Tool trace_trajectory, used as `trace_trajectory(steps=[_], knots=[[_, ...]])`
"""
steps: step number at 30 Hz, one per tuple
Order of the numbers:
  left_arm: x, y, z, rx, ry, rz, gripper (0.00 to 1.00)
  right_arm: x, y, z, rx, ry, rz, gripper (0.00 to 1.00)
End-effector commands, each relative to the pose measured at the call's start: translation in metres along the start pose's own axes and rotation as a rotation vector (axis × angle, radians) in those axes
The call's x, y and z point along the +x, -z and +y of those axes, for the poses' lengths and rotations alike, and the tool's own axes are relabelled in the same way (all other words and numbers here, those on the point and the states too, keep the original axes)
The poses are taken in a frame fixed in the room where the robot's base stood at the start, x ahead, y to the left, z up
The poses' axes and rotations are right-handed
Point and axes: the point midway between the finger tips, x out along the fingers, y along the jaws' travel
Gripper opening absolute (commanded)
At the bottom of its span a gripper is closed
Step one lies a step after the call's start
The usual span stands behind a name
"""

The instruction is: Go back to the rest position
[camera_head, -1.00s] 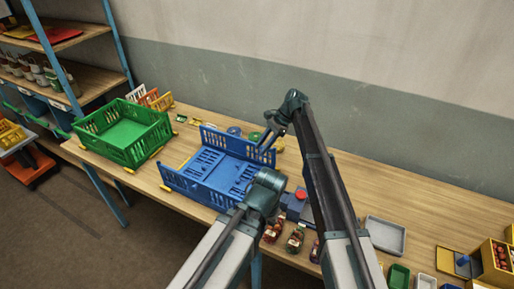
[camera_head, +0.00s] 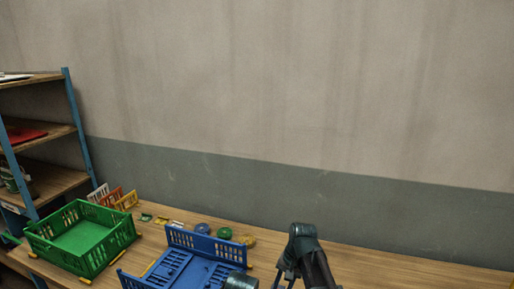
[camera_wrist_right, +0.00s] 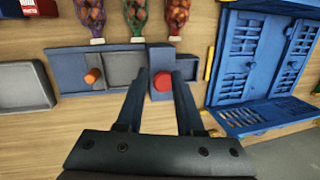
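My right gripper (camera_wrist_right: 162,75) is open and empty in the right wrist view, its two fingers apart above a blue device with a red button (camera_wrist_right: 162,83). In the head view my right arm (camera_head: 303,248) rises at the bottom, right of the blue crate; its gripper is mostly cut off by the lower edge. A dark joint of my left arm (camera_head: 240,281) shows at the bottom edge. My left gripper is not in view. Sacks with netted red and orange contents (camera_wrist_right: 134,15) lie at the top of the right wrist view.
A green crate (camera_head: 100,262) stands farther left, near a shelf (camera_head: 50,135). Small rolls (camera_head: 224,233) lie near the wall. A grey tray (camera_wrist_right: 25,88) is at left.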

Motion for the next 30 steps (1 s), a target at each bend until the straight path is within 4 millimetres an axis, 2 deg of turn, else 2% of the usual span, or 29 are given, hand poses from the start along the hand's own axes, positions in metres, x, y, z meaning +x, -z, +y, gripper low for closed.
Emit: trace_trajectory(steps=[1, 3, 13, 14, 18, 30], knots=[[0.000, 0.000, 0.000, 0.000, 0.000, 0.000, 0.00, -0.001, -0.019, 0.024, -0.050, -0.021, 0.026, 0.36], [0.000, 0.000, 0.000, 0.000, 0.000, 0.000, 0.00, -0.003, -0.030, 0.048, -0.122, -0.053, 0.059, 0.36], [0.000, 0.000, 0.000, 0.000, 0.000, 0.000, 0.00, -0.012, -0.082, 0.136, -0.407, -0.206, 0.151, 0.36], [0.008, 0.001, 0.001, 0.000, 0.000, 0.000, 0.00, -0.002, -0.080, 0.127, -0.428, -0.209, 0.143, 0.36], [0.024, 0.002, 0.002, 0.001, 0.000, 0.000, 0.00, 0.021, -0.095, 0.107, -0.496, -0.235, 0.110, 0.36], [0.065, 0.004, 0.006, 0.004, 0.001, 0.000, 0.00, 0.076, -0.151, 0.069, -0.691, -0.323, 0.031, 0.36]])
